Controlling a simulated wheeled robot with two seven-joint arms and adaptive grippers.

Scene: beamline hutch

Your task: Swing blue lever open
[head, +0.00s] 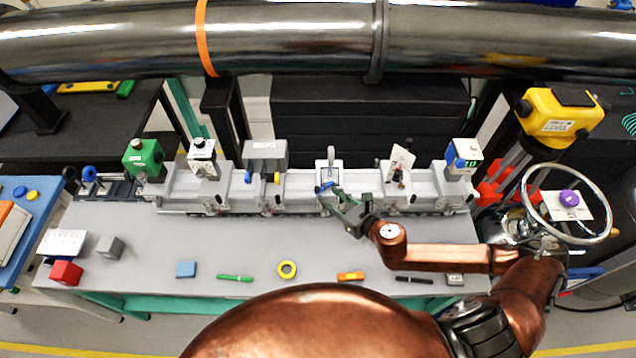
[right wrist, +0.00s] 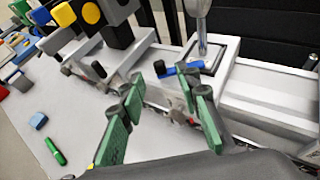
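The blue lever (head: 326,187) is a short blue bar on the front of the white central unit (head: 330,168), below an upright metal post. In the right wrist view the blue lever (right wrist: 181,70) lies roughly level at the foot of the post, just beyond my fingertips. My right gripper (head: 336,197) is at the lever's front, reaching in from the right. In the right wrist view my right gripper (right wrist: 163,84) has its green-padded fingers spread with nothing held between them. Contact with the lever cannot be told. My left gripper is not in view.
Instruments line the rail, including a grey box (head: 265,153) and a white tilted plate (head: 402,160). A handwheel (head: 569,203) stands right. A large pipe (head: 300,40) crosses behind.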

